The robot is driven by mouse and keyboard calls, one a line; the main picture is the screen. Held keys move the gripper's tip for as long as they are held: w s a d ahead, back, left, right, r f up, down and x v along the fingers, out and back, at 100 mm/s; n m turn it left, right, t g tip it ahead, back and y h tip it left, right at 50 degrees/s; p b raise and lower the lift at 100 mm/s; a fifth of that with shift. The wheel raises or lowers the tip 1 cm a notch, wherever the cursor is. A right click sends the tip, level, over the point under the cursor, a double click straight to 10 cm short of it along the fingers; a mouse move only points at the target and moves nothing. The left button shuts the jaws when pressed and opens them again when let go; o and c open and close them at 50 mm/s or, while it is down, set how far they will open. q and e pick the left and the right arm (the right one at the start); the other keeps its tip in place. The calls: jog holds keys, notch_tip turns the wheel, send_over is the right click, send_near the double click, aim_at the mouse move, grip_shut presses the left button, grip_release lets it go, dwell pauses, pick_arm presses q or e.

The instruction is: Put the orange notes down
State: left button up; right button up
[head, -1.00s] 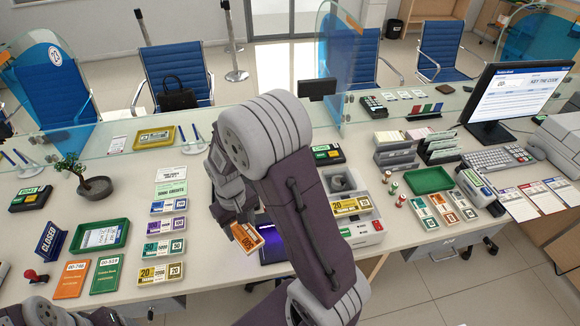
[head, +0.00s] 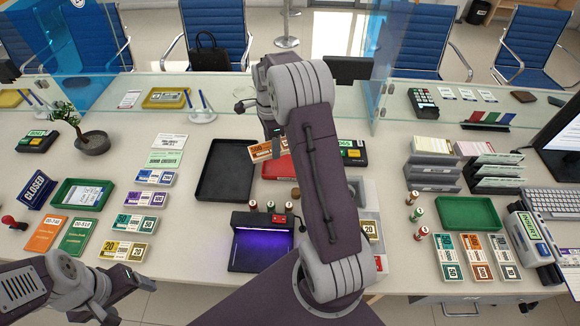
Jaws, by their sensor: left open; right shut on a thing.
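The orange notes (head: 261,151) are a small bundle with a white band, tilted in the jaws of my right gripper (head: 276,147). The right gripper is shut on them, over the counter behind a red flat item (head: 277,169); my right arm hides part of both. I cannot tell whether the notes touch the surface. My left gripper (head: 146,284) is open and empty at the lower left, near the front edge of the counter.
A black empty tray (head: 205,192) lies left of the notes. The purple-lit device (head: 262,246) stands in front. Banded notes (head: 124,250) stand in a column at left; a green tray (head: 468,227) and more notes (head: 478,270) lie at right. A glass screen (head: 330,93) runs behind.

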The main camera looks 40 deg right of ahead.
jog(key=d+f+m+b, duration=0.1)
jog(key=d+f, duration=0.1)
jog(key=f, duration=0.1)
jog(key=d+f+m+b, duration=0.1)
jog(key=d+f+m, duration=0.1)
jog(key=f, duration=0.2)
jog(key=d+f+m, duration=0.2)
jog(key=f, duration=0.2)
jog(key=shift+w+d+b, duration=0.2)
jog(key=shift+d+b, duration=0.2)
notch_tip(320, 180, down, 4)
jog(key=shift+s+r, duration=0.1)
jog(key=shift+r, duration=0.1)
jog(key=shift+f, duration=0.15)
pick_arm(q)
notch_tip(320, 180, down, 5)
jog(key=shift+a+r, duration=0.1)
pick_arm(e)
jog(key=shift+f, duration=0.15)
jog(key=o, duration=1.3)
